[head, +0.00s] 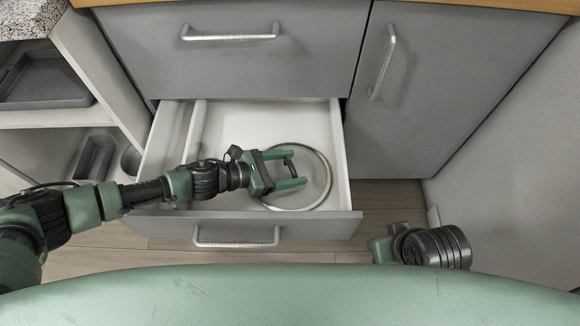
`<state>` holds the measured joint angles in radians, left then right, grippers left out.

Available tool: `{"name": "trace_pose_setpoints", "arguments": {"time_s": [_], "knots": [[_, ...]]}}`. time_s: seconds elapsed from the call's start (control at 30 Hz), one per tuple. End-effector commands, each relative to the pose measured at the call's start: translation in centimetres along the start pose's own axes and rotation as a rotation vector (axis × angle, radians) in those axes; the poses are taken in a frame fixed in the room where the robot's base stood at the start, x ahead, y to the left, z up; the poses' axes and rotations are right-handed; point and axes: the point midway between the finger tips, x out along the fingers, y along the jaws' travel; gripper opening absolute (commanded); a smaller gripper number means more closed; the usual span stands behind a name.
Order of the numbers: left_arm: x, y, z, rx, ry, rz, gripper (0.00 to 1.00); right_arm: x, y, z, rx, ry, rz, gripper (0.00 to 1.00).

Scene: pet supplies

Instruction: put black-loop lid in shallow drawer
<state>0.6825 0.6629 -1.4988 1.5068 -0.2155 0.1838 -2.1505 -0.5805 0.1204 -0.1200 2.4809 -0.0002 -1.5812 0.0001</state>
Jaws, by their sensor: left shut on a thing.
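The lid (318,190) is a round, greyish see-through disc with a pale metal rim. It is inside the open shallow drawer (240,120), towards the right half; whether it rests on the drawer floor I cannot tell. My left gripper (297,168) is over the lid, shut on its black loop (288,165), which shows as a dark piece between the fingers. The gripper hides part of the lid's left side. My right gripper (380,250) shows only partly, low in front of the cabinet, and its fingers cannot be made out.
A divider (195,125) runs along the drawer's left side. A closed drawer (230,60) sits above, and a closed cupboard door (440,80) is to the right. Open shelves at the left hold a dark tray (45,85). Bare drawer floor lies behind the lid.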

Motion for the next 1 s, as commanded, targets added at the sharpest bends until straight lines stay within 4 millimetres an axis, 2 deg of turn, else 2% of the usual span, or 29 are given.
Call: {"name": "trace_pose_setpoints", "arguments": {"time_s": [0.17,0.2,0.27,0.3,0.67,0.77,1.0], "knots": [[0.1,0.0,-0.1,0.001,-0.003,-0.001,0.03,0.2,0.0,-0.2,0.000,0.010,0.000,0.34],[0.1,0.0,-0.3,0.000,0.000,0.000,0.72,0.2,0.0,-0.3,0.000,0.016,0.000,0.34],[0.1,0.0,-0.2,0.000,0.000,0.000,0.89,0.2,0.0,-0.4,-0.001,0.019,0.000,0.34],[0.1,0.0,-0.2,0.000,0.000,0.000,0.91,0.2,0.0,-0.4,-0.001,0.019,0.000,0.34],[-0.1,0.0,0.2,0.000,0.000,0.000,0.91,-0.1,0.0,-0.3,-0.001,0.009,-0.001,0.34],[-1.4,0.1,0.1,-0.001,0.002,0.002,0.91,-0.3,0.0,0.0,-0.001,-0.004,-0.001,0.34],[-6.5,0.0,0.1,-0.002,0.003,0.002,0.91,-1.2,0.0,-0.4,-0.001,-0.002,-0.001,0.34]]}}
